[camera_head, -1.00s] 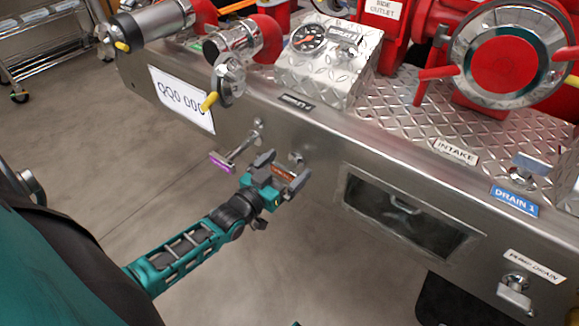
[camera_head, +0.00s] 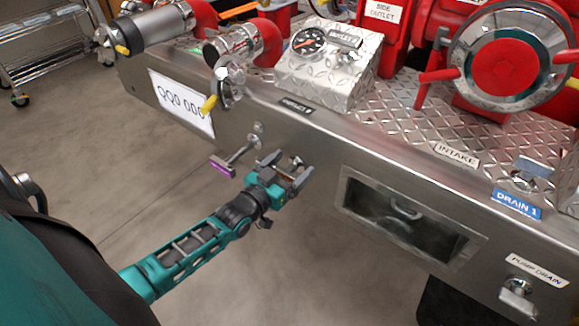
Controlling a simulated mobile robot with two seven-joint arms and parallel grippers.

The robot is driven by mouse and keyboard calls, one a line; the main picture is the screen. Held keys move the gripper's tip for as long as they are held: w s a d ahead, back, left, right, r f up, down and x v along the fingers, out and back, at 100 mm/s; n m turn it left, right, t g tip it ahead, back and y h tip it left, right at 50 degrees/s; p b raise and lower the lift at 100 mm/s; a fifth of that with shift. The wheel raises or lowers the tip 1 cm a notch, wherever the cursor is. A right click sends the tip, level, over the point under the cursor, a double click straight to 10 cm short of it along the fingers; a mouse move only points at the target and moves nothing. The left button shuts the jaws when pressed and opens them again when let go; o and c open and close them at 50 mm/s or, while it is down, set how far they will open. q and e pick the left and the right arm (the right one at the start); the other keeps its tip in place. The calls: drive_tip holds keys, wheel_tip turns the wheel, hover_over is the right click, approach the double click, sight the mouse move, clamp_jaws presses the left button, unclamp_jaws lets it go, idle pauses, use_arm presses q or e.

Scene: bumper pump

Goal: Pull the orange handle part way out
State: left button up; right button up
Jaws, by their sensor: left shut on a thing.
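The orange handle (camera_head: 284,174) is a small bar in front of the bumper's steel face, mostly hidden between the fingers of my left gripper (camera_head: 286,171). The gripper comes from the lower left, with one finger on each side of the handle, and is shut on it. The fingertips are close to the steel face. The handle's rod is mostly hidden, so how far out it stands is hard to tell. My right gripper is not in view.
A purple handle (camera_head: 222,167) stands out on a rod just left of my left gripper. An open recess (camera_head: 405,212) is to the right. A yellow-levered valve (camera_head: 228,85) and a gauge box (camera_head: 325,65) are above. The floor below is clear.

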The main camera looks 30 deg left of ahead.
sight(282, 174)
use_arm(q)
drive_tip(key=c, duration=0.3)
drive_tip(key=shift+s+r+p, duration=0.15)
drive_tip(key=shift+s+p, duration=0.8)
drive_tip(key=shift+s, duration=0.2)
drive_tip(key=shift+c, duration=0.2)
drive_tip(key=shift+s+a, duration=0.1)
drive_tip(key=shift+s, duration=0.25)
drive_tip(key=o, duration=1.2)
drive_tip(key=s+p, duration=0.1)
drive_tip(key=s, duration=0.7)
drive_tip(key=s+a+p, duration=0.1)
drive_tip(key=s, duration=0.4)
drive_tip(key=shift+p, duration=0.3)
